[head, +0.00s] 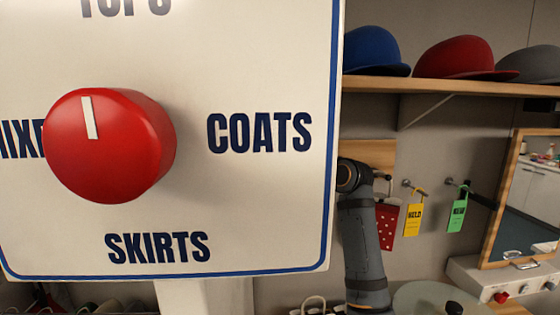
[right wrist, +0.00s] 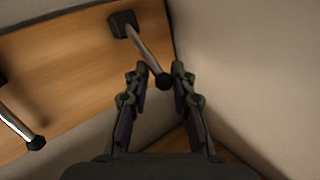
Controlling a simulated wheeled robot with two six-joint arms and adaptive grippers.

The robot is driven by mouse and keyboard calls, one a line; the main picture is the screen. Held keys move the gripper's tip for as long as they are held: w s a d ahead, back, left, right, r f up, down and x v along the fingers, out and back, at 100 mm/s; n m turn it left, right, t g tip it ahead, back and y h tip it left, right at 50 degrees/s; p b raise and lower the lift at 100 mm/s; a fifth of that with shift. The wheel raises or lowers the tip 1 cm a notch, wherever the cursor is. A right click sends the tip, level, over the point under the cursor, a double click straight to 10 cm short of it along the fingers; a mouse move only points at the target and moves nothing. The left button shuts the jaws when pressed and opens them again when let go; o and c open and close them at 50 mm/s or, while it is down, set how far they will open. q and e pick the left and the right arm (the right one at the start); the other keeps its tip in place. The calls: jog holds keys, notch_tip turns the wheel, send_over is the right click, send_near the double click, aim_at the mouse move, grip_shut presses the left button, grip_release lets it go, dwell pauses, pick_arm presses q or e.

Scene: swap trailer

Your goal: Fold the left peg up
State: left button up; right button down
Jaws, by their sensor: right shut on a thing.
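In the right wrist view, a metal peg (right wrist: 143,46) with a black tip juts from a black mount on a wooden board (right wrist: 75,60). My right gripper (right wrist: 162,72) is closed around this peg near its black tip. A second peg (right wrist: 18,125) with a black tip stands out from the board at the left of that view. In the head view, the board (head: 380,150) is partly hidden by the sign and my right arm. I cannot tell there which of the two pegs is held. My left gripper is in neither view.
A large white sign (head: 240,220) with a red knob (head: 105,145) fills the left of the head view. A wooden shelf (head: 460,87) with caps is above the board. Hooks with a yellow tag (head: 413,220) and green tag (head: 457,217), and a mirror (head: 530,215), are to the right.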

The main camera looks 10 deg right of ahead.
jog(key=shift+f, duration=0.25)
jog(key=c, duration=1.4)
grip_release()
jog(key=o, duration=0.3)
jog(key=shift+r, duration=0.15)
jog(key=v, duration=1.2)
jog(key=shift+w+a, duration=0.1)
jog(key=shift+w, duration=0.05)
